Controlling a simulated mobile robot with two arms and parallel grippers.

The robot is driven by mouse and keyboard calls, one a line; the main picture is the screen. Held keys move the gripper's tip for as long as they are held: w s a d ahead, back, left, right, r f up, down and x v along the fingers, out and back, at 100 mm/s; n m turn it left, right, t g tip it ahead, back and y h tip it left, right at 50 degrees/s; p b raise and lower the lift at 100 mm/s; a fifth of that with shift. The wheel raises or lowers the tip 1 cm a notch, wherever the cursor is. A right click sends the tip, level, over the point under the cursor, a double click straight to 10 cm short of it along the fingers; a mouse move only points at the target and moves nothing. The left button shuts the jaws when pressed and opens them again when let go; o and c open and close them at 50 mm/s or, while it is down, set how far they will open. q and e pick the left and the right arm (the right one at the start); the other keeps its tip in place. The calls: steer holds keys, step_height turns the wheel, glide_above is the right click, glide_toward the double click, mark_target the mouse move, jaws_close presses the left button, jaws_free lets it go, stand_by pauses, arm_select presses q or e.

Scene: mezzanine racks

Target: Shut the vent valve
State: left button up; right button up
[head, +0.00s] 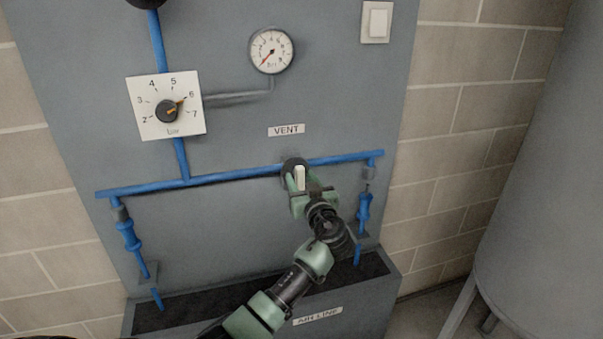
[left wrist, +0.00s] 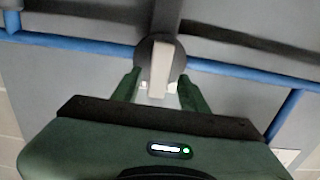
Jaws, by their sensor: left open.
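The vent valve (head: 296,163) sits on the blue horizontal pipe under the VENT label (head: 286,130). It has a dark round body and a pale handle (head: 300,176), which stands upright, crosswise to the pipe. In the left wrist view the handle (left wrist: 160,68) lies in front of the dark disc. My left gripper (head: 299,186) is at the valve and open. In the left wrist view its two green fingers (left wrist: 159,80) stand on either side of the handle, with a gap showing on each side. The gripper hides the lower part of the valve in the head view. My right gripper is not in view.
The grey panel also carries a regulator dial (head: 166,109) pointing near 6, a round gauge (head: 272,50) and a white switch (head: 377,22). Blue drop lines hang at left (head: 128,236) and right (head: 363,208). A grey tank (head: 545,190) stands at the right.

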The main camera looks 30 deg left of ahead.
arm_select(q)
steer(key=shift+x, duration=0.9)
steer(key=shift+w+a, duration=0.15)
steer(key=shift+w, duration=0.1)
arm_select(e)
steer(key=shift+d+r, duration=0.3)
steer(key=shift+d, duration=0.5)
arm_select(q)
jaws_close()
